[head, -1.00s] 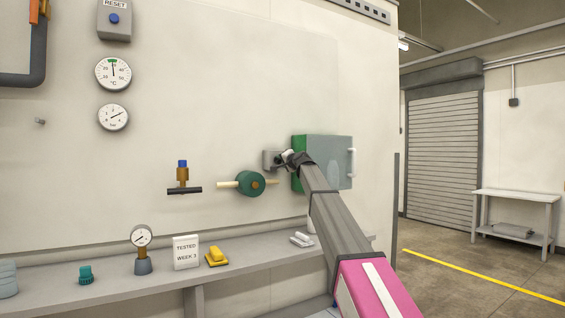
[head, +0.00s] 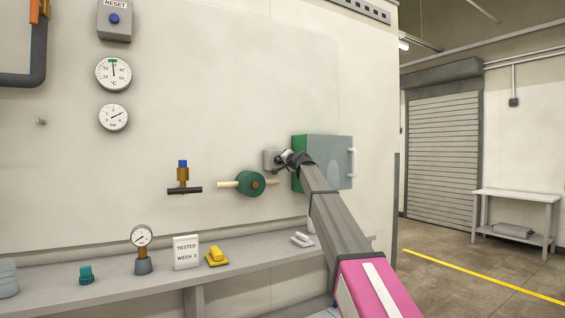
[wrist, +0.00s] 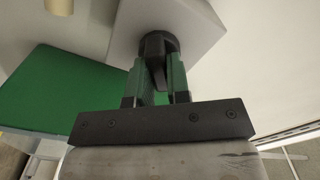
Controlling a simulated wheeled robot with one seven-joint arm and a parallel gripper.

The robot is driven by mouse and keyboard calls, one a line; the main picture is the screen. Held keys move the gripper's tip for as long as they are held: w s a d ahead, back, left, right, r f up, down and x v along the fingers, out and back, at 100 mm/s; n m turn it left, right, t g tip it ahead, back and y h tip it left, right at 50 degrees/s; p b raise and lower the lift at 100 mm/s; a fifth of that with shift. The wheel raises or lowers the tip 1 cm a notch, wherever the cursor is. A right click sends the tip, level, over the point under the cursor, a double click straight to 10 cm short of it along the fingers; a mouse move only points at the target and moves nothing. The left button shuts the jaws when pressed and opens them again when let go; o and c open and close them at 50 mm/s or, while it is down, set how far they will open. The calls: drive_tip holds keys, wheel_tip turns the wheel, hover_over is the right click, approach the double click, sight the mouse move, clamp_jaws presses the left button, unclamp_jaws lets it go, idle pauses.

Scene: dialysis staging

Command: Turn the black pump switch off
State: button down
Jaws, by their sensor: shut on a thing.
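The black pump switch (wrist: 156,66) is a dark knob on the face of a grey box in the wrist view. That grey box (head: 269,158) is on the wall in the head view, left of a green cabinet. My gripper (wrist: 157,82) has one finger on each side of the switch and is shut on it. In the head view my gripper (head: 284,163) is at the box's front right side and partly hides it. The switch's pointing direction is hard to read.
The green cabinet (head: 342,165) with a clear front and white handle is close on the right. A teal valve wheel (head: 248,184) on a pipe is below left. A shelf (head: 110,288) below holds a gauge (head: 142,245), a sign (head: 186,252) and a yellow item (head: 216,256).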

drive_tip(key=n, duration=1)
drive_tip(key=shift+s+a+r, duration=0.1)
drive_tip(key=shift+n, duration=0.3)
idle(0.3)
drive_tip(key=c, duration=1.1)
unclamp_jaws()
drive_tip(key=v, duration=1)
drive_tip(key=shift+s+d, duration=0.25)
drive_tip(key=shift+s, duration=0.1)
